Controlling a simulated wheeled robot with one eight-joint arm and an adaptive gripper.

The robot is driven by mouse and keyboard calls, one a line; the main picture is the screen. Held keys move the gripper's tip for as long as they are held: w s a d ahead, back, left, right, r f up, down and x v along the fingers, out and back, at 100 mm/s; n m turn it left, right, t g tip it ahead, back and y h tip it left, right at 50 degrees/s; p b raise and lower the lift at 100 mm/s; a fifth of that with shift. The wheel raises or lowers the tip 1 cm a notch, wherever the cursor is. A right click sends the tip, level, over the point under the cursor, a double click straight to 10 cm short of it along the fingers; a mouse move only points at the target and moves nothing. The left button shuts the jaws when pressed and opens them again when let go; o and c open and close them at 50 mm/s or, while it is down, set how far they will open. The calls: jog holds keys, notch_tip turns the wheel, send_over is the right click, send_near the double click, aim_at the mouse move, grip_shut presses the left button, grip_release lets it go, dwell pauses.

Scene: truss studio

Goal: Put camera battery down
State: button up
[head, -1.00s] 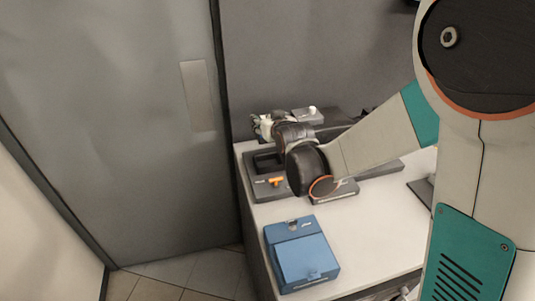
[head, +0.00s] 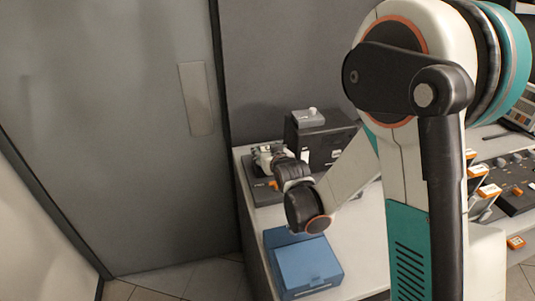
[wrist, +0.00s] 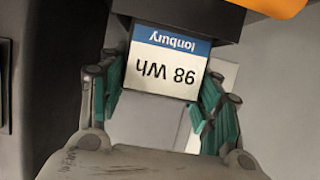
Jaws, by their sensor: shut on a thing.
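The camera battery (wrist: 165,65) is a dark block whose white and blue label reads "98 Wh Ionbury", upside down in the wrist view. My gripper (wrist: 160,105) has its teal-padded fingers shut on the battery, one at each side of it. In the head view my gripper (head: 266,156) is at the back left of the white table, over or just behind a dark unit (head: 263,195) with an orange part. I cannot make out the battery there, and I cannot tell whether it touches anything below.
A blue box (head: 310,262) sits at the table's front left, close to my wrist. A black box (head: 330,140) with a grey device (head: 308,117) on top stands at the back. Consoles (head: 515,180) with knobs are at the right. The white table (head: 350,235) is bare right of the blue box.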

jog(key=o, duration=1.1)
jog(key=shift+f, duration=0.15)
jog(key=o, duration=0.4)
jog(key=shift+r, duration=0.2)
jog(key=shift+s+r, duration=0.15)
jog(key=shift+s, duration=0.1)
jog(key=s+d+r+g+h+p, duration=0.1)
jog(key=s+d+r, duration=0.3)
jog(key=s, duration=0.8)
jog(key=s+d+r+m+g, duration=0.1)
jog(key=s+d+r+g, duration=0.2)
jog(key=s, duration=0.8)
jog(key=s+d+r+m+g+h+p, duration=0.1)
jog(key=s+d+r, duration=0.4)
jog(key=s, duration=0.7)
jog(key=shift+s+d+r+g+h+p, duration=0.2)
jog(key=shift+d+g, duration=0.15)
jog(key=shift+d, duration=0.35)
jog(key=shift+s+d+r+g+h+p, duration=0.15)
jog(key=shift+d+g, duration=0.2)
jog(key=shift+d, duration=0.3)
